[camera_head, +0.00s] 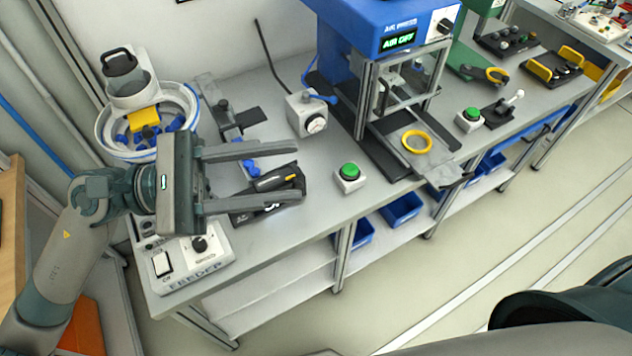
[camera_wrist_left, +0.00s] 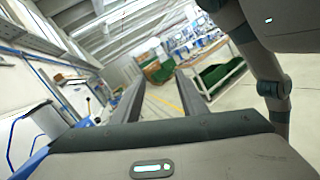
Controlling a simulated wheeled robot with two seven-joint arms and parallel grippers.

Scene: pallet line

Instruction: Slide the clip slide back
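A black fixture with an orange-yellow bar (camera_head: 291,180) lies on the grey bench, partly hidden under my left gripper's fingers; it seems to be the clip slide, though no label confirms it. Blue pieces (camera_head: 250,166) show beside it, between the fingers. My left gripper (camera_head: 297,172) is open, with its two long fingers apart above the fixture and pointing right. I cannot tell whether a finger touches it. In the left wrist view the fingers (camera_wrist_left: 160,100) are also apart, with nothing held between them. My right gripper is not in view.
A bowl feeder (camera_head: 110,150) with blue pieces and its control box (camera_head: 190,268) stand at the left. A grey box with a dial (camera_head: 308,115) is behind. A green button (camera_head: 349,171) and the blue air press (camera_head: 385,25), with a yellow ring (camera_head: 417,141), are to the right.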

